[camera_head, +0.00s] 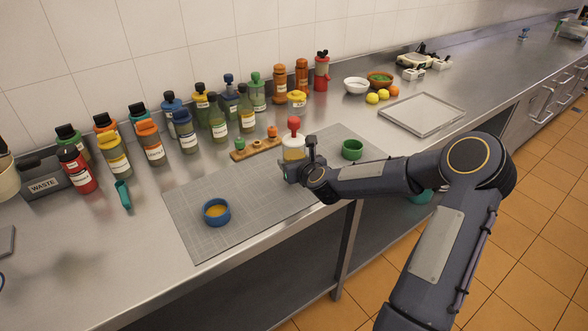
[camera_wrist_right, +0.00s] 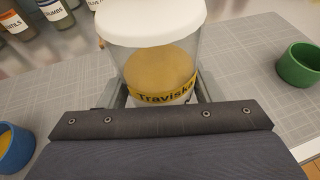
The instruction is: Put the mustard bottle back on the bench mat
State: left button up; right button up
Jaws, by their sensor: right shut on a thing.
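The mustard bottle (camera_head: 293,153) has a red top, a whitish collar and yellow contents. In the right wrist view the bottle (camera_wrist_right: 160,62) shows a white upper part, clear walls and a yellow label reading "Traviska". It is upright, over the grey bench mat (camera_head: 250,192), which also shows in the right wrist view (camera_wrist_right: 245,85). My right gripper (camera_head: 298,172) is shut on the bottle, low on its body. The bottle's base is hidden by the gripper, so I cannot tell whether it touches the mat. My left gripper is not in view.
A blue bowl with yellow contents (camera_head: 216,212) and a green cup (camera_head: 352,150) stand on the mat. A wooden rack (camera_head: 256,150) sits at its back edge. Several bottles line the wall behind. The mat's middle between blue bowl and gripper is clear.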

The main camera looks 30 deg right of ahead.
jog(key=f, duration=0.3)
jog(key=shift+w+d+f, duration=0.1)
jog(key=shift+w+f, duration=0.2)
jog(key=shift+f, duration=0.05)
jog(key=shift+f, duration=0.1)
jog(key=o, duration=0.7)
